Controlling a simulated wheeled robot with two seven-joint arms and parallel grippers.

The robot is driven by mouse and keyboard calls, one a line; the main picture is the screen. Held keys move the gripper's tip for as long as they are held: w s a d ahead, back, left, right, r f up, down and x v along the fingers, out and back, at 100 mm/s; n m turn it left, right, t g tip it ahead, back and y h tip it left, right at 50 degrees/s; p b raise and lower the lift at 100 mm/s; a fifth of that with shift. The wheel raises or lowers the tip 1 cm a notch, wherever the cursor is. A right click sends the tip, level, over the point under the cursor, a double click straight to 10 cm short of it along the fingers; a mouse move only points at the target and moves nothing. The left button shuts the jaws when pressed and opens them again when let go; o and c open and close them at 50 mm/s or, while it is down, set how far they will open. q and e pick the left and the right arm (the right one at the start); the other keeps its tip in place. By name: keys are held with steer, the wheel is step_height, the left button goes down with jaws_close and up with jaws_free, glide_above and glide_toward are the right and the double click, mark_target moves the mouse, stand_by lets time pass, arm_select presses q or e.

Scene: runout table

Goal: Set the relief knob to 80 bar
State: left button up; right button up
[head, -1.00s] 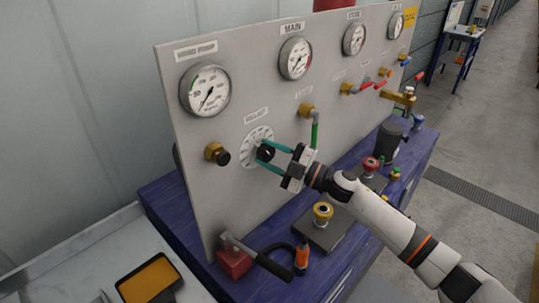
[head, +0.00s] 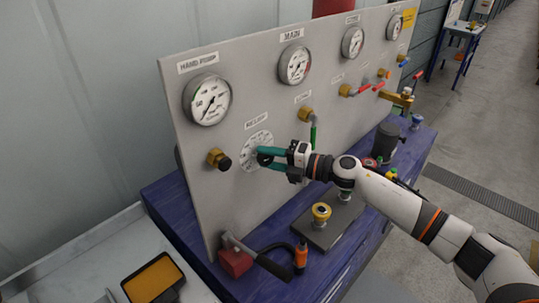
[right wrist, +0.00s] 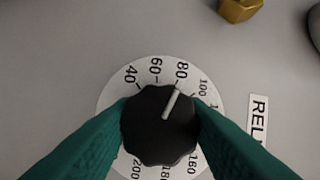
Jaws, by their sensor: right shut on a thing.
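The relief knob (right wrist: 150,135) is black and scalloped, with a white pointer line, on a round white dial (right wrist: 110,105) with black numbers. In the right wrist view the pointer aims up and right, close to the 80 mark and slightly towards 100. My right gripper (right wrist: 160,125) is shut on the knob, one teal finger on each side. In the head view the right gripper (head: 264,156) covers much of the knob, and the dial (head: 250,145) shows behind it. The lower dial numbers are partly hidden by the knob and fingers. My left gripper is out of view.
A brass fitting with a black knob (head: 219,159) is left of the dial. A green-handled valve (head: 312,133) is just right of and above the gripper. A red block with a black handle (head: 234,262) and a brass-topped part (head: 321,212) stand on the blue bench below.

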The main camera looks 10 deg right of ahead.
stand_by(0.6)
steer(key=o, duration=1)
steer(key=b+v, duration=0.5)
steer(key=v, duration=0.7)
steer(key=shift+s, duration=0.1)
